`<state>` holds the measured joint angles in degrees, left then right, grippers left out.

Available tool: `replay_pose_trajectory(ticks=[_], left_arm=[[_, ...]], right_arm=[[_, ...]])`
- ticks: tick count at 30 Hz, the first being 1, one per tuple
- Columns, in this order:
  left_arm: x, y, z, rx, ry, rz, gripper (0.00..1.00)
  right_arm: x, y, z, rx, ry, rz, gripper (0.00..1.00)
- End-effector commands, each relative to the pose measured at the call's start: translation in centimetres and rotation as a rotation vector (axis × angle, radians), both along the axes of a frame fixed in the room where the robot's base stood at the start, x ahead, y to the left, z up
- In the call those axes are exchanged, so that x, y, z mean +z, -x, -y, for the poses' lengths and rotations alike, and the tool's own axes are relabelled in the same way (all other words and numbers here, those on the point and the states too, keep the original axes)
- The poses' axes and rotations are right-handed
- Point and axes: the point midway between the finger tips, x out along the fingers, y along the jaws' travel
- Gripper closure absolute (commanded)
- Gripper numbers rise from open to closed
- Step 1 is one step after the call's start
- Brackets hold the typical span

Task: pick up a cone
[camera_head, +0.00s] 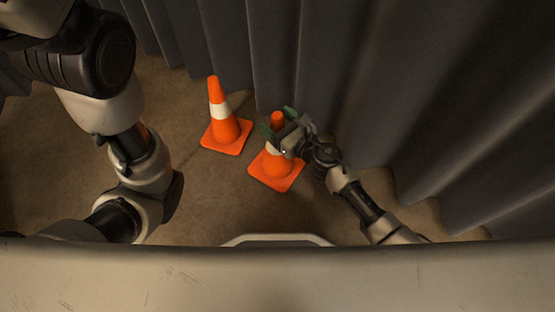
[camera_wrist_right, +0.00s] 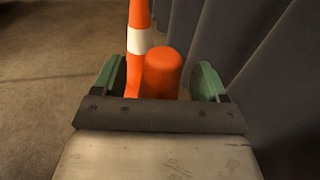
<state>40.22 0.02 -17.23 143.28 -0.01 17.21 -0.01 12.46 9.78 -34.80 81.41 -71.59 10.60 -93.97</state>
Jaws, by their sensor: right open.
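Two orange cones with white bands and square orange bases stand upright on the floor. The left cone (camera_head: 223,122) is in full view in the head view; part of it shows behind in the right wrist view (camera_wrist_right: 139,40). The right cone (camera_head: 278,170) is partly covered by my right gripper (camera_head: 280,122). In the right wrist view, the orange top of this cone (camera_wrist_right: 163,70) sits between the two green fingers of the right gripper (camera_wrist_right: 160,80). The fingers are open, with a gap on each side of the cone. The left gripper is out of view.
A dark corrugated wall (camera_head: 345,75) runs close behind and to the right of the cones. The brown floor (camera_head: 215,195) is clear in front of the left cone. A pale ledge crosses the bottom of the head view.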

Motion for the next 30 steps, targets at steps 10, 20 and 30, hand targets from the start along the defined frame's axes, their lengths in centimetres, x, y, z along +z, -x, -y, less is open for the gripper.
replay_pose_trajectory(ticks=[10,20,30], left_arm=[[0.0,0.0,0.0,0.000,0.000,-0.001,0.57],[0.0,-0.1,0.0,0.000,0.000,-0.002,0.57],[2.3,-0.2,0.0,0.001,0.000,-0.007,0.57]], right_arm=[[0.0,0.0,0.0,0.000,0.000,0.000,0.73],[0.1,0.0,0.0,0.001,-0.001,0.001,0.95],[2.8,0.0,0.0,0.002,0.000,0.004,0.95]])
